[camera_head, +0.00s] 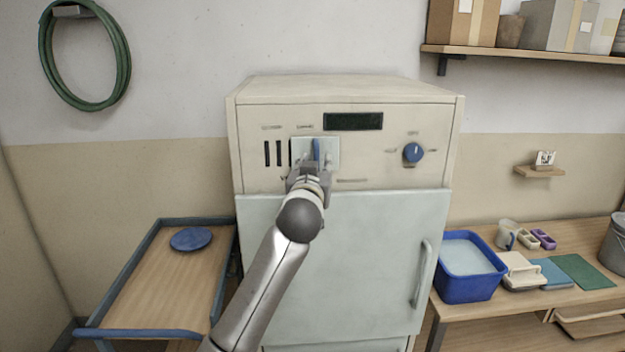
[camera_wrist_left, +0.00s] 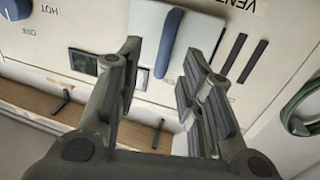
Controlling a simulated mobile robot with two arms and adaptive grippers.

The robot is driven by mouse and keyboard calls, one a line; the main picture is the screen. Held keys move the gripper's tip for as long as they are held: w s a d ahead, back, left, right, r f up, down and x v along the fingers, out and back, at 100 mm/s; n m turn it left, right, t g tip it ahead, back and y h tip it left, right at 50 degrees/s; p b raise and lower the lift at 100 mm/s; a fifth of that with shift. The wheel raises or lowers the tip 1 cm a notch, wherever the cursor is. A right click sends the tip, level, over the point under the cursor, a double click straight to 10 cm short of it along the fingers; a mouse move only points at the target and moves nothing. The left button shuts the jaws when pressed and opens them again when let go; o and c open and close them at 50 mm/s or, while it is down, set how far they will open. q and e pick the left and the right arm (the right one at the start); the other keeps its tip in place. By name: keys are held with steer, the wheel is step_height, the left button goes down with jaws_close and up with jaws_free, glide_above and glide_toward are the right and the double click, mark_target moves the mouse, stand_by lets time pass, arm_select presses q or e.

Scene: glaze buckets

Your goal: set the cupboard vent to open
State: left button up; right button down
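The cupboard vent is a pale sliding plate (camera_head: 329,146) with a blue upright handle (camera_head: 316,147), on the upper left of the cream cupboard front. Dark slots (camera_head: 273,153) show to the left of the plate. My left gripper (camera_head: 311,170) is at the plate. Its fingers (camera_wrist_left: 163,52) are apart, one on each side of the handle; I see no clear contact. My right gripper is not in view.
A blue knob (camera_head: 413,152) and a dark display (camera_head: 353,121) share the panel. The cupboard door (camera_head: 350,260) below is shut, with a long handle (camera_head: 421,274). A trolley (camera_head: 160,285) stands left; a bench with a blue tub (camera_head: 452,289) stands right.

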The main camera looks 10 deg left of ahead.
arm_select(q)
steer(key=s, duration=0.7)
steer(key=shift+d, duration=0.35)
steer(key=shift+f, duration=0.1)
step_height(320, 180, down, 41)
steer(key=s+a+m+g+h, duration=0.1)
steer(key=s+a+m+g, duration=0.15)
steer(key=g, duration=0.45)
steer(key=s+a+f+g, duration=0.1)
steer(key=s+f+g, duration=0.1)
steer(key=s+f, duration=0.7)
steer(key=s+f+g, duration=0.1)
steer(key=s+f, duration=0.4)
steer(key=f, duration=0.7)
steer(key=s+a+f+m+g, duration=0.1)
steer(key=s+a+f+g, duration=0.15)
steer(key=s+f, duration=1.1)
steer(key=s+a+f+g, duration=0.1)
steer(key=s+f, duration=0.1)
steer(key=s, duration=0.8)
steer(key=s+a+f+g, duration=0.1)
steer(key=s+f+g, duration=0.1)
steer(key=s, duration=0.8)
steer(key=s+a+f+g, duration=0.1)
steer(key=s+a+f, duration=0.1)
steer(key=s, duration=0.8)
steer(key=shift+s+f+h, duration=0.3)
steer(key=shift+f, duration=0.4)
